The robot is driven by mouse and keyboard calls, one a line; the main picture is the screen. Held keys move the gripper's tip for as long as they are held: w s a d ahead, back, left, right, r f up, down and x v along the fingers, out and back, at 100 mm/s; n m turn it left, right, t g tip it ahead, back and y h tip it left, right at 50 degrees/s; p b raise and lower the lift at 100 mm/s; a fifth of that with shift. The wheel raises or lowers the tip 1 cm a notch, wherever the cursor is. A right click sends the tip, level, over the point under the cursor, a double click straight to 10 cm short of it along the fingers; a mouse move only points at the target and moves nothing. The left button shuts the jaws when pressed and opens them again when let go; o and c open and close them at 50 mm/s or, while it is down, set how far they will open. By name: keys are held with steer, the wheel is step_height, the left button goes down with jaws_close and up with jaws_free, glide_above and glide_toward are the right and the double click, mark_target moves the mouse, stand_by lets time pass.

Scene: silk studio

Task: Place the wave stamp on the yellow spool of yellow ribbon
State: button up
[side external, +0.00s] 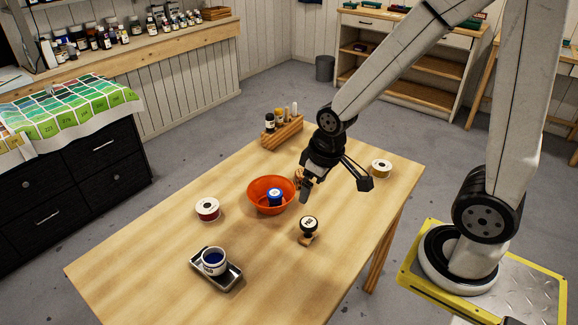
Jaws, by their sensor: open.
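A stamp with a round black top and wooden base (309,229) stands on the table in front of my gripper; its label is too small to read. A blue-topped piece (275,197), perhaps another stamp, is in the orange bowl (258,201). I cannot tell which is the wave stamp. A spool with yellow ribbon (381,169) stands near the table's right edge, to the right of my gripper. My gripper (335,187) is open with its fingers spread, above the table between the bowl and the yellow spool. I see nothing between its fingers.
A red-ribbon spool (207,209) stands left of the bowl. A blue-filled cup (214,262) sits on a metal tray (232,279) at the front left. A wooden rack (283,134) of bottles stands at the back. A small brown thing (298,174) is partly hidden by my gripper.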

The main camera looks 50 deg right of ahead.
steer(key=w+d+f+n, duration=0.2)
steer(key=w+d+n, duration=0.1)
steer(key=w+d, duration=0.3)
steer(key=n+g+y, duration=0.1)
steer(key=n+g, duration=0.1)
steer(key=n, duration=0.5)
glide_above(302, 178)
steer(key=d, duration=0.3)
steer(key=f, duration=1)
steer(key=shift+w+f, duration=0.25)
steer(key=shift+a+f, duration=0.1)
steer(key=shift+w+a+f, duration=0.1)
steer(key=shift+a+f, duration=0.05)
steer(key=shift+f, duration=1.05)
steer(key=shift+w+a+f, duration=0.15)
steer(key=shift+w+f, duration=0.05)
steer(key=shift+f, duration=1.1)
steer(key=shift+w+a+f, duration=0.15)
steer(key=shift+f, duration=1.1)
